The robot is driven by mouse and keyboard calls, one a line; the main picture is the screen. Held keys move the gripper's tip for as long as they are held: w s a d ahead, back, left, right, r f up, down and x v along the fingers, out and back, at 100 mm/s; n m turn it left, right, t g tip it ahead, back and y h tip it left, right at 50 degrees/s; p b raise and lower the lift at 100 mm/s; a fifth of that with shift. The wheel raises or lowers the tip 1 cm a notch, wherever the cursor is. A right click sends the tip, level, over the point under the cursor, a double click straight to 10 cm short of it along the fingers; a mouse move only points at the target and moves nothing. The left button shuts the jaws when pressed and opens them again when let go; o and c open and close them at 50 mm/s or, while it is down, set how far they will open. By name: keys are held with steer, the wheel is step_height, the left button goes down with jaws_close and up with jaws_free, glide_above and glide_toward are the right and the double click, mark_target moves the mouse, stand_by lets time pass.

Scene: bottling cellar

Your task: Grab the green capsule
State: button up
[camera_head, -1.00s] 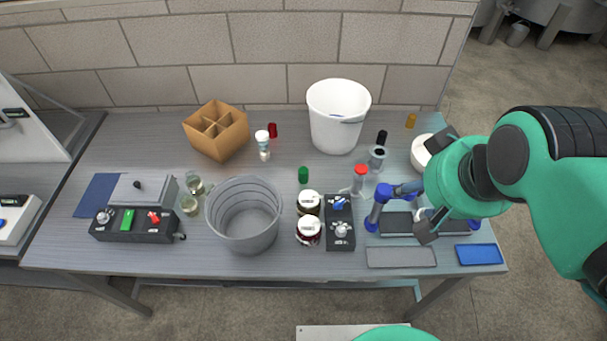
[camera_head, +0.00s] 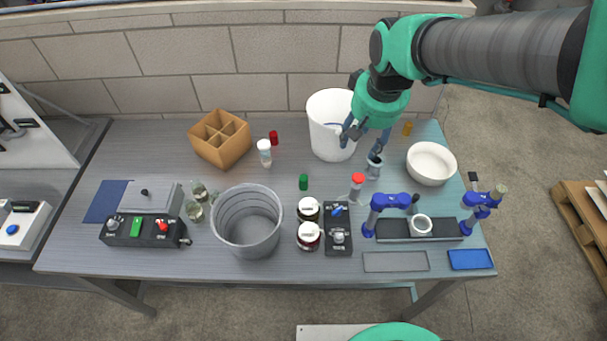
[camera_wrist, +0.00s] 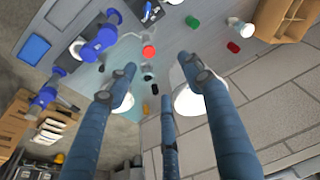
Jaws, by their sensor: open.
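The green capsule (camera_head: 303,181) is a small upright cylinder on the table, behind the jars and right of the grey bucket. It also shows at the top of the wrist view (camera_wrist: 192,21). The capsule is clear of the fingers.
A white bucket (camera_head: 322,112), a red-capped bottle (camera_head: 357,188) and a grey bucket (camera_head: 247,247) stand around the capsule. A red capsule (camera_head: 273,138) and a white bottle (camera_head: 265,153) are further left. Bare table lies just behind the green capsule.

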steer(key=w+a+f+n+g+p, duration=0.15)
steer(key=w+a+f+p, duration=0.25)
steer(key=w+a+f, duration=0.45)
steer(key=g+p, duration=0.2)
glide_above(303, 177)
step_height(303, 177, down, 12)
steer(key=shift+w, duration=0.15)
steer(key=shift+d+t, duration=0.1)
steer(key=shift+t, duration=0.15)
steer(key=shift+f+b, duration=0.4)
steer(key=shift+f, duration=3.75)
steer(key=shift+f, duration=0.15)
steer(key=shift+f+b, duration=0.4)
steer(key=shift+f, duration=2.1)
steer(key=c, duration=0.7)
